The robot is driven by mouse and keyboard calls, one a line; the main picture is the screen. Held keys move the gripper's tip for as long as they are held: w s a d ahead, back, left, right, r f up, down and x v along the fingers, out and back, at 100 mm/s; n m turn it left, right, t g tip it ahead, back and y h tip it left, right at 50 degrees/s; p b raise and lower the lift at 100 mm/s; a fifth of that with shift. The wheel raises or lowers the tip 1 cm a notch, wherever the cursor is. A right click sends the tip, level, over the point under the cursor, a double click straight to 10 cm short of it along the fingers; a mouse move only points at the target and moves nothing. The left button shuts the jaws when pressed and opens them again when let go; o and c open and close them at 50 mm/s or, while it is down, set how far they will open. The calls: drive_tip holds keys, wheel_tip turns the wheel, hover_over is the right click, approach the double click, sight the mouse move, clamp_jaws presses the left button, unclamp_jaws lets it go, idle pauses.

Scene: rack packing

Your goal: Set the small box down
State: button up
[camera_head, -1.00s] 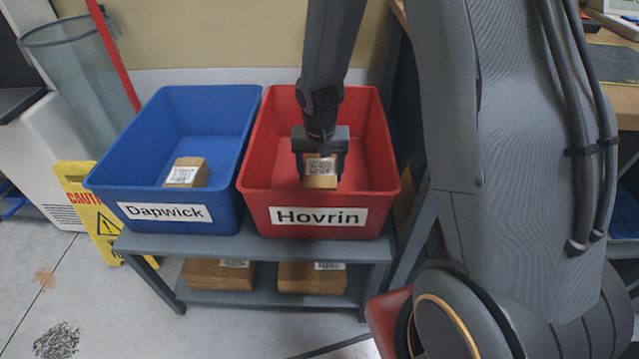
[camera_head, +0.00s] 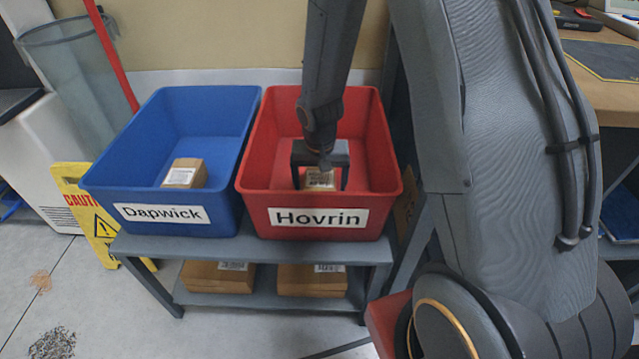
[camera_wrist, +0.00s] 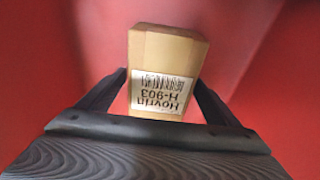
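The small box (camera_head: 320,180) is brown cardboard with a white label and lies inside the red bin (camera_head: 252,185) marked "Hovrin". In the wrist view the small box (camera_wrist: 168,50) shows a label reading "Hovrin H-903", upside down, with a barcode. My gripper (camera_head: 320,186) is over the bin with its fingers on either side of the box. In the head view there is a gap between each finger and the box, so my gripper is open. The box's underside is hidden.
A blue bin (camera_head: 105,186) marked "Dapwick" stands to the left with another box (camera_head: 185,173) in it. Both bins stand on a grey rack (camera_head: 250,250); two boxes lie on its lower shelf. A yellow caution sign (camera_head: 100,222) stands at the left.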

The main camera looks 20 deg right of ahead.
sight(320, 184)
drive_tip(key=shift+r, duration=0.1)
wheel_tip(320, 184, up, 12)
drive_tip(key=s+p, duration=0.2)
drive_tip(key=p, duration=0.1)
drive_tip(key=s+a+r+n+g, duration=0.1)
drive_tip(key=s+a+r+n, duration=0.2)
drive_tip(key=s+r, duration=0.4)
drive_tip(key=s+a+r+n+y, duration=0.1)
drive_tip(key=s+a+r+n, duration=0.2)
drive_tip(key=s, duration=1.2)
wheel_tip(320, 184, up, 5)
drive_tip(key=shift+s+a+f+n+g, duration=0.1)
drive_tip(key=shift+s+a+n+g, duration=0.2)
drive_tip(key=shift+a, duration=0.7)
drive_tip(key=shift+w, duration=0.15)
drive_tip(key=d+r+m+p, duration=0.3)
drive_tip(key=d+r+p, duration=0.6)
drive_tip(key=p, duration=0.9)
drive_tip(key=shift+d+r, duration=0.15)
drive_tip(key=shift+r, duration=0.35)
